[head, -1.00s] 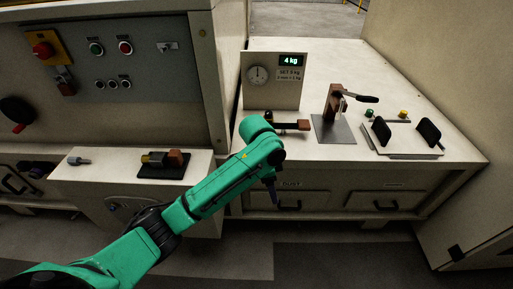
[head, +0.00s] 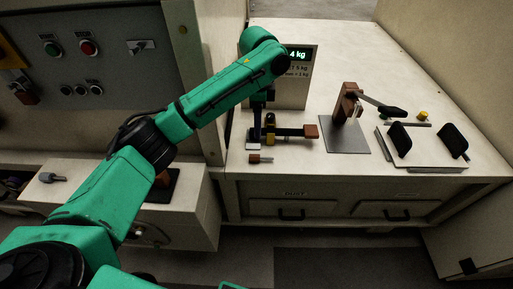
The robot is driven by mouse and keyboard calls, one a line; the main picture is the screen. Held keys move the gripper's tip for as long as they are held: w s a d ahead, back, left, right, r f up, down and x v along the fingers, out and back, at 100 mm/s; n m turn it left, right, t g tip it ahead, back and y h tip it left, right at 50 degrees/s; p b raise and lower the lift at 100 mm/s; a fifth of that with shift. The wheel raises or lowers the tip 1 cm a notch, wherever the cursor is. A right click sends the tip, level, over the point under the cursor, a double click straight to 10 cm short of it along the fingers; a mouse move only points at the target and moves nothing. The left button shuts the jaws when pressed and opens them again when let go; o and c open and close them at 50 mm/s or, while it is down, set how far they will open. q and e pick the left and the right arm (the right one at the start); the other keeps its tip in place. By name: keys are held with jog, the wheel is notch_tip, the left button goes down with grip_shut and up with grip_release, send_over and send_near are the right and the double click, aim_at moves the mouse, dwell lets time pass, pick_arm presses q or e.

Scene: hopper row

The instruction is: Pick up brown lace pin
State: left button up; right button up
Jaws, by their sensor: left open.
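A small pin with a brown body (head: 258,159) lies on the pale bench top close to its front edge. I take it for the brown lace pin; it is too small to make out in detail. My left gripper (head: 255,142) points down just above and behind the pin, with its dark fingers beside a small fixture. The gripper is open and appears apart from the pin. My right gripper is not in view.
A horizontal fixture with a red-brown end (head: 310,131) stands right beside the gripper. Behind is a gauge panel with a display (head: 299,54). A lever press (head: 346,105) and a plate with black paddles (head: 430,160) stand right. A grey pin (head: 52,178) lies far left.

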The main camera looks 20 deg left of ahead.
pick_arm(q)
send_over(258, 155)
jog(key=f, duration=0.6)
jog(key=shift+s+f+b, duration=0.1)
jog(key=shift+s+b, duration=0.2)
jog(key=shift+b, duration=0.05)
jog(key=f, duration=0.8)
jog(key=shift+w+b, duration=0.2)
jog(key=shift+b, duration=0.15)
grip_shut()
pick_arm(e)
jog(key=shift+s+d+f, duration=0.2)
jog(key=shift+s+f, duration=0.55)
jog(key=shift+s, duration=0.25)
